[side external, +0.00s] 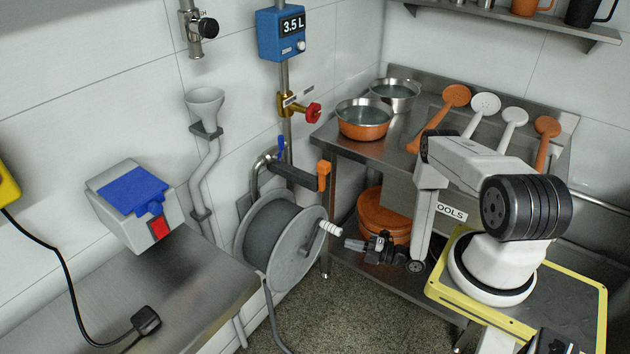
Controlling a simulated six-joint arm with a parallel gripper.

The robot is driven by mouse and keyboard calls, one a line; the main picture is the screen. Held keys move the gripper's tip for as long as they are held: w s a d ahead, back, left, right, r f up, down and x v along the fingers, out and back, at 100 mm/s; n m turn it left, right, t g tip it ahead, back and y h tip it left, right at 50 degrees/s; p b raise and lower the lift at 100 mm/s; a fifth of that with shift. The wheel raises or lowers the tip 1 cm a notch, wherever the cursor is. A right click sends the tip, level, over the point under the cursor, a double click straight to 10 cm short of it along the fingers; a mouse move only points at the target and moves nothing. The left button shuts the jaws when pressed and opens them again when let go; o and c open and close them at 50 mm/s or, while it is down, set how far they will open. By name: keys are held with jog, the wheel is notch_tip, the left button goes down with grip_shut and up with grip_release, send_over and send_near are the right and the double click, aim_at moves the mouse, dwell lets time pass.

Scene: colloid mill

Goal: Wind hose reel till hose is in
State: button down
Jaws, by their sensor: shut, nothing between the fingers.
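The hose reel (279,236) is a grey drum between round side discs, mounted low on the wall left of the steel table. A white ribbed crank handle (331,229) sticks out from its near disc. A grey hose (273,318) hangs from the reel's lower edge down towards the floor and runs out of the picture at the bottom. My gripper (350,244) is shut and empty, just right of and slightly below the crank handle, with a small gap that is hard to judge in depth. The far end of the hose is not visible.
A steel table (345,158) stands behind my arm with an orange bowl (364,120), a steel bowl and several scoops. A steel counter (190,283) is at left. Speckled floor (345,318) is open below the reel.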

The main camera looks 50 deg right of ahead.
jog(key=shift+f+v, duration=0.1)
jog(key=shift+v, duration=0.9)
jog(key=shift+f+v, duration=0.15)
jog(key=shift+v, duration=0.85)
jog(key=c, duration=0.6)
grip_release()
jog(key=shift+a, duration=0.1)
jog(key=shift+o, duration=1.3)
jog(key=shift+w+m, duration=0.15)
jog(key=shift+m, duration=0.25)
jog(key=m+h, duration=0.5)
jog(key=m, duration=1)
send_near(321, 223)
jog(key=shift+s+a+f, duration=0.2)
jog(key=shift+s+f, duration=0.35)
jog(key=shift+s, duration=0.3)
jog(key=m, duration=0.2)
jog(key=m+h, duration=0.1)
jog(key=shift+w+d+f, duration=0.1)
jog(key=shift+w+d, duration=0.15)
jog(key=shift+w, duration=0.15)
jog(key=shift+w, duration=0.15)
jog(key=shift+w, duration=3.8)
